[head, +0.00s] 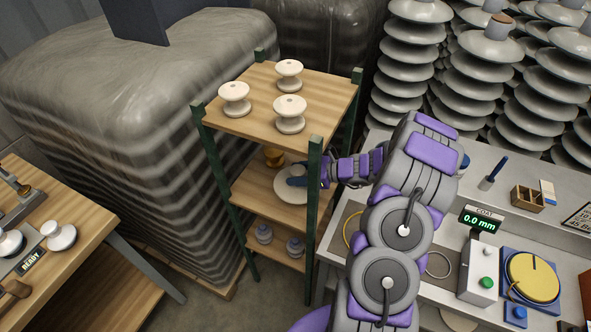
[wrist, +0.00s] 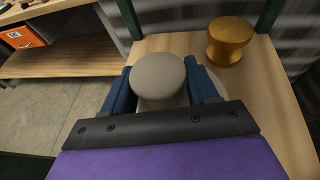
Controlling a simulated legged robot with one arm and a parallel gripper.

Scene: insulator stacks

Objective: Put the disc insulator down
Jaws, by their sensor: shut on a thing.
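The disc insulator (head: 290,196) is a pale, wide disc at the middle level of the wooden shelf rack. In the wrist view its round grey cap (wrist: 158,76) sits between my blue fingers. My gripper (head: 297,180) reaches in from the right, past the front post, and is shut on the cap. The pale disc rim shows only partly beside the fingers in the wrist view. The disc is at or just over the middle shelf board (wrist: 270,98); I cannot tell whether it touches.
An amber spool insulator (wrist: 230,40) stands behind the disc, also visible in the head view (head: 274,157). Three white spools (head: 290,106) stand on the top shelf. Blue-grey insulators (head: 295,247) sit below. Green posts (head: 313,190) flank the opening. Wood shows bare beside the disc.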

